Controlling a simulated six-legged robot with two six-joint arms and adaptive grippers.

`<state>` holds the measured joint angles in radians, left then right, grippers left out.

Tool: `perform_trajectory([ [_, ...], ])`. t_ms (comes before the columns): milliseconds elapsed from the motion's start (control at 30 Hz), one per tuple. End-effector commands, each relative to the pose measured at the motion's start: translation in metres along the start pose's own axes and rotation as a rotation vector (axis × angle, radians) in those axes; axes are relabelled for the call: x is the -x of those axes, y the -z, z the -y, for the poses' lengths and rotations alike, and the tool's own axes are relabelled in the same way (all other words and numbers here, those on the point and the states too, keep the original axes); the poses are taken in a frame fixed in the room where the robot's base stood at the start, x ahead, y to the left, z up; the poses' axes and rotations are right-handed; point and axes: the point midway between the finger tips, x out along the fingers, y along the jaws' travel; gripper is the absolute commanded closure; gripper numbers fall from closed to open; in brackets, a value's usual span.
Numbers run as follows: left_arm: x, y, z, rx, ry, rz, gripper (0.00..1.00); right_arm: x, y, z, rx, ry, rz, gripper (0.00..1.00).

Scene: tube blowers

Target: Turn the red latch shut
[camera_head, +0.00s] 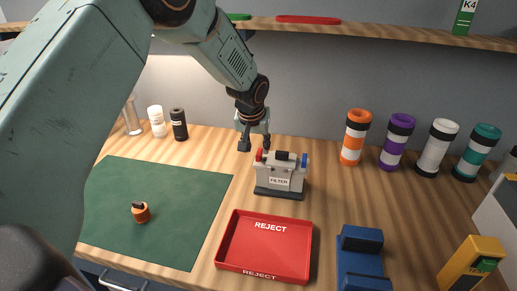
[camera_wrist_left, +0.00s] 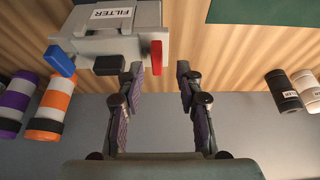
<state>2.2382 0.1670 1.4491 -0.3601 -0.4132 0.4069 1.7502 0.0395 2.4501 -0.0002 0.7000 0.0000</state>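The grey filter box labelled FILTER (camera_head: 279,181) stands on the wooden bench on a dark base. It has a red latch (camera_head: 259,155) at its left end and a blue latch (camera_head: 304,161) at its right end. My left gripper (camera_head: 255,149) hangs just above and beside the red latch, open and empty. In the left wrist view, the red latch (camera_wrist_left: 156,57) appears between the two spread fingertips (camera_wrist_left: 158,76), nearer one finger; contact cannot be told. The blue latch (camera_wrist_left: 61,61) lies outside the fingers there. My right gripper is not in view.
A red REJECT tray (camera_head: 265,247) and a blue fixture (camera_head: 362,259) stand in front of the box. An orange knob-like part (camera_head: 141,212) sits on the green mat (camera_head: 180,236). Several coloured tubes, including an orange one (camera_head: 355,136), stand at the back right.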

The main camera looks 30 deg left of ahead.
Motion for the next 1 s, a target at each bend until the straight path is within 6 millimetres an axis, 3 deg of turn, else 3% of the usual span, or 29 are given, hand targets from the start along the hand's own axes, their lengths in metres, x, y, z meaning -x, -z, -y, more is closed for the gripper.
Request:
perform_trajectory([
  [233, -0.025, 0.001, -0.001, -0.001, 0.0, -0.001, 0.64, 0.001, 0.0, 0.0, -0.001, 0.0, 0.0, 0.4],
  [567, -0.028, 0.004, -0.002, -0.002, 0.0, -0.001, 0.65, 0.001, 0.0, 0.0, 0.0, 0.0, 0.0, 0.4],
  [1000, -0.029, 0.003, -0.002, -0.002, -0.001, -0.001, 1.0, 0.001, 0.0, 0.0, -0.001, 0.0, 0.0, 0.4],
])
